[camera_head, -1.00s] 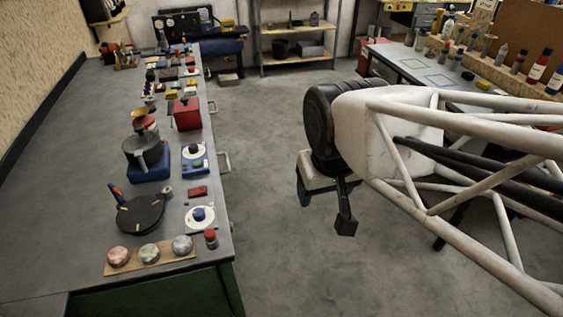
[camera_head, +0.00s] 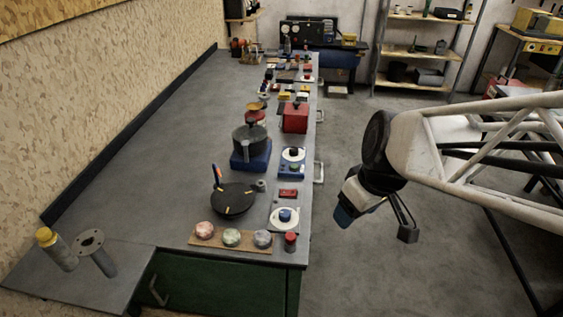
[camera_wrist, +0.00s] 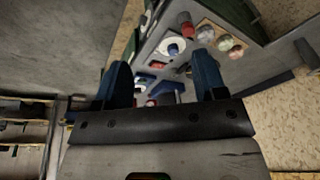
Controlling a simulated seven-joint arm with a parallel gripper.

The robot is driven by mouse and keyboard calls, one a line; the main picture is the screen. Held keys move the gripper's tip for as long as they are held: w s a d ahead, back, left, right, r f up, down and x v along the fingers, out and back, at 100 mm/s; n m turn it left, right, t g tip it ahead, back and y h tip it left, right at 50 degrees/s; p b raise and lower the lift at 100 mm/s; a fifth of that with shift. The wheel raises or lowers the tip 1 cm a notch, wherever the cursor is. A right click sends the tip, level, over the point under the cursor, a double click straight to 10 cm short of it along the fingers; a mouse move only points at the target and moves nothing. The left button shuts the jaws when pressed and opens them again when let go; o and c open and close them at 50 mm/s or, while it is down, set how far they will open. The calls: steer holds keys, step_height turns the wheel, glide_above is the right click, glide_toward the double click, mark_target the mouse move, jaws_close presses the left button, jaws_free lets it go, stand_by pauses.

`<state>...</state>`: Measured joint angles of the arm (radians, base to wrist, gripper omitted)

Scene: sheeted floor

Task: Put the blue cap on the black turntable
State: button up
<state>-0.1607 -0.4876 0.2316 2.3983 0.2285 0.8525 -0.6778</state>
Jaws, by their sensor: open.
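The blue cap (camera_head: 285,215) sits on a white round disc near the front right of the bench. It also shows in the wrist view (camera_wrist: 173,49), beyond my fingertips. The black turntable (camera_head: 232,205) is a flat dark disc with yellow marks, just left of the cap; an orange-and-blue handle stands at its back edge. My gripper (camera_head: 376,222) hangs over the floor to the right of the bench, apart from both. In the wrist view, my gripper (camera_wrist: 160,68) has its two blue fingers wide apart with nothing held. I cannot make out the turntable clearly there.
A wooden strip (camera_head: 203,244) with three round caps lies in front of the turntable. A red-topped jar (camera_head: 290,242) stands at the bench's front right. A grey pot (camera_head: 249,140) and a red box (camera_head: 295,117) stand farther back. The bench's left side is clear.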

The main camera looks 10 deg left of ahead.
steer(key=w+a+f+n+g+y, duration=0.1)
steer(key=w+a+f+n, duration=0.3)
steer(key=a+f+n, duration=0.45)
steer(key=n+g+y, duration=0.1)
steer(key=n, duration=0.2)
glide_toward(262, 235)
steer(key=shift+x, duration=1.1)
steer(key=shift+x, duration=1.25)
steer(key=shift+x, duration=2.65)
steer(key=c, duration=0.8)
steer(key=shift+c, duration=0.2)
